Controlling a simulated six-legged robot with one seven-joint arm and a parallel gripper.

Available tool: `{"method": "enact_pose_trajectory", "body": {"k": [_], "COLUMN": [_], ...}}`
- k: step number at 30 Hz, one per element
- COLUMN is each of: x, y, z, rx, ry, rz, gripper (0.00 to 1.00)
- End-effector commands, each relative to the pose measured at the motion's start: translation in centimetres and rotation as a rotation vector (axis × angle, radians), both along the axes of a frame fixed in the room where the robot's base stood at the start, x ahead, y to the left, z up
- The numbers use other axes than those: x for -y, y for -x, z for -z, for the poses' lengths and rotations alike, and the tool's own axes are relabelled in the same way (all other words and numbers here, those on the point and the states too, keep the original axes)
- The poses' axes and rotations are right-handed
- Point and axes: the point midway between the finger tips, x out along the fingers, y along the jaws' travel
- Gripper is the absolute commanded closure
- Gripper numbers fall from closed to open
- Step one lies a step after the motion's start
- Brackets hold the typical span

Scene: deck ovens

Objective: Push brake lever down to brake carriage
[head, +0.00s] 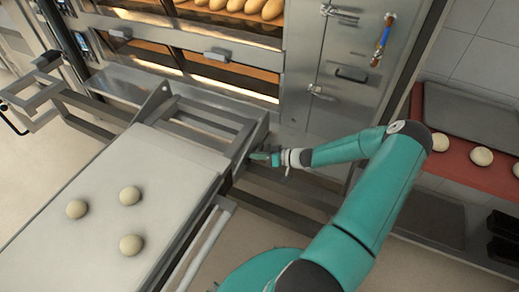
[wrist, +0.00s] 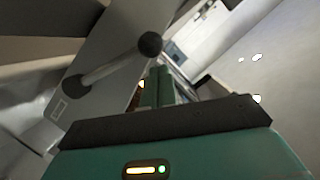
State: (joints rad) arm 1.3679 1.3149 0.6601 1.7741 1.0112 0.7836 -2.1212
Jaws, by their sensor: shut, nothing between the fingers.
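The brake lever (wrist: 108,68) shows in the wrist view as a pale metal rod ending in a black ball knob (wrist: 150,44). It slants up to the right across a grey metal plate. My gripper (wrist: 157,86) is shut and empty, with its teal fingertips just below and right of the knob in the picture. I cannot tell whether they touch it. In the head view my gripper (head: 260,157) is at the right side of the carriage (head: 185,150), close to its side plate. The lever cannot be made out there.
The carriage's pale loading bed holds three dough balls (head: 130,195). Deck ovens with bread (head: 235,8) stand behind, beside a steel cabinet (head: 345,50). A red shelf (head: 460,150) with dough balls is at the right. A low metal rail (head: 300,205) runs below my forearm.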

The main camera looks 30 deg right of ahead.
Motion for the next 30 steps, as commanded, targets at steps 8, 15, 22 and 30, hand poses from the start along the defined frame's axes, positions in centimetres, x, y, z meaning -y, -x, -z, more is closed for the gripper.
{"method": "enact_pose_trajectory", "body": {"k": [8,15,22,30], "x": [-0.8,-1.0,-1.2,-1.2], "y": [0.5,0.7,0.7,0.6], "z": [1.4,1.7,1.8,1.7], "rx": [-0.001,-0.002,-0.004,-0.004], "ry": [-0.003,-0.002,-0.003,-0.003], "rz": [0.001,0.001,-0.001,-0.003], "gripper": [1.0,1.0,1.0,1.0]}}
